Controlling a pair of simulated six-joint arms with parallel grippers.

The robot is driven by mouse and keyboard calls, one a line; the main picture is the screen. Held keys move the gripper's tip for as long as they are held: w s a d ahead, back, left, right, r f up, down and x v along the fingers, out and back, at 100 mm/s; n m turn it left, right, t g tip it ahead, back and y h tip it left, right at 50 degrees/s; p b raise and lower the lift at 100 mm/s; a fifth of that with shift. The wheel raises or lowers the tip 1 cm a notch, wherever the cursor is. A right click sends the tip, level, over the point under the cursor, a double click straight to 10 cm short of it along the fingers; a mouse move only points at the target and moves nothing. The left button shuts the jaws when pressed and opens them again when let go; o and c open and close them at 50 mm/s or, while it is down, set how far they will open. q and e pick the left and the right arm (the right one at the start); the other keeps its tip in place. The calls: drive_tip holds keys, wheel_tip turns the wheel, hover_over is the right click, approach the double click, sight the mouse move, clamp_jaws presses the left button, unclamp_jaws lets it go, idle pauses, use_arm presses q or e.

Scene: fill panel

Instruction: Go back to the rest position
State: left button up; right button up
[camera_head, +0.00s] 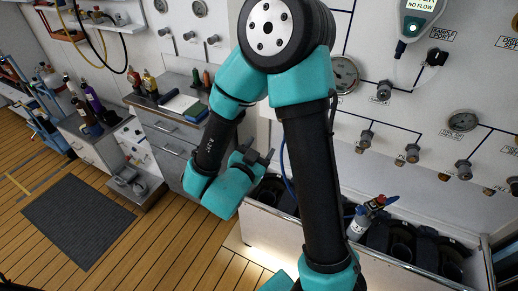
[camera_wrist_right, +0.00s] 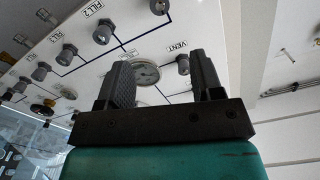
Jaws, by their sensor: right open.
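My right gripper (camera_head: 264,156) is in front of the lower part of the white fill panel (camera_head: 225,50), beside the rack below it, with its arm folded in a high bend. In the right wrist view the two dark fingers of the right gripper (camera_wrist_right: 163,82) stand wide apart with nothing between them. Past them the panel shows a round gauge (camera_wrist_right: 146,73), several grey knobs and a VENT label, apart from the fingers. My left gripper is not in view.
A bottle with a red and blue valve (camera_head: 360,222) stands in the white rack (camera_head: 275,224) under the panel. A handheld meter reading NO FLOW (camera_head: 417,18) hangs at upper right. A steel counter (camera_head: 171,121) holds bottles. The wooden floor beside the dark mat (camera_head: 78,220) is clear.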

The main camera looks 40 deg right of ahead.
drive_tip(key=w+a+f+n+t+y, duration=0.1)
drive_tip(key=w+a+f+n+y, duration=0.2)
drive_tip(key=f, duration=0.4)
drive_tip(key=w+f+n+y, duration=0.2)
drive_tip(key=f+n+y, duration=0.1)
drive_tip(key=f+y, duration=0.4)
drive_tip(key=w+a+f+n+t+y, duration=0.1)
drive_tip(key=w+a+f+n+y, duration=0.15)
drive_tip(key=f, duration=0.55)
drive_tip(key=s+a+f+n+g+y, duration=0.3)
drive_tip(key=s+f+g+y, duration=0.1)
drive_tip(key=f, duration=0.3)
drive_tip(key=s+a+f+n+g+y, duration=0.3)
drive_tip(key=s+f+g+y, duration=0.1)
drive_tip(key=s+f, duration=0.1)
drive_tip(key=shift+s+a+f, duration=0.35)
drive_tip(key=shift+a+f, duration=0.05)
drive_tip(key=shift+f, duration=0.5)
drive_tip(key=shift+c, duration=0.4)
